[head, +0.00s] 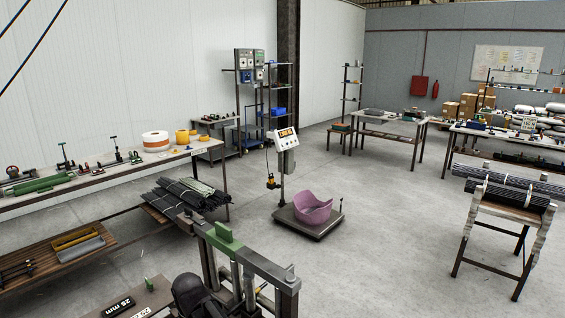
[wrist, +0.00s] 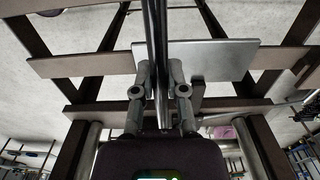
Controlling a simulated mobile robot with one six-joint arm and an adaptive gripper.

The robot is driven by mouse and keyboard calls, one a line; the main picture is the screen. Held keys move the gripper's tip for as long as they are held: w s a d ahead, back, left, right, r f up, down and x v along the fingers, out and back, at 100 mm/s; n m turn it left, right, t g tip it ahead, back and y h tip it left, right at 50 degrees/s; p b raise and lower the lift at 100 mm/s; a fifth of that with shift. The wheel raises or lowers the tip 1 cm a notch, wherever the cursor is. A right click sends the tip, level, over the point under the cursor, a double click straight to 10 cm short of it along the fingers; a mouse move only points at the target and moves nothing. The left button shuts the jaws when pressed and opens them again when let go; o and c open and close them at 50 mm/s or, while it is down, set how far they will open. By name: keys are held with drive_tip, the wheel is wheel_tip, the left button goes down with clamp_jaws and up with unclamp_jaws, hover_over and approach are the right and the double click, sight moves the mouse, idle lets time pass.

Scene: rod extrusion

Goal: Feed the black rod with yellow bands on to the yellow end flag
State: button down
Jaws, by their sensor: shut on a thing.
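In the wrist view my gripper (wrist: 158,80) is shut on a dark, smooth rod (wrist: 155,28), which runs from between the fingers to the top edge of the picture. No yellow bands can be made out on the part of the rod that shows. In the head view, the dark rounded end of my arm is at the bottom, beside a steel frame (head: 262,268) with a green block (head: 223,236) on it.
Brown frame bars and a grey plate (wrist: 228,58) lie close around the rod in the wrist view. A floor scale (head: 308,228) with a pink tub (head: 312,209) stands beyond the frame. A rack of dark rods (head: 508,193) stands right; open floor lies between.

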drive_tip(key=shift+s+a, duration=0.15)
drive_tip(key=shift+s, duration=0.05)
drive_tip(key=c, duration=0.6)
unclamp_jaws()
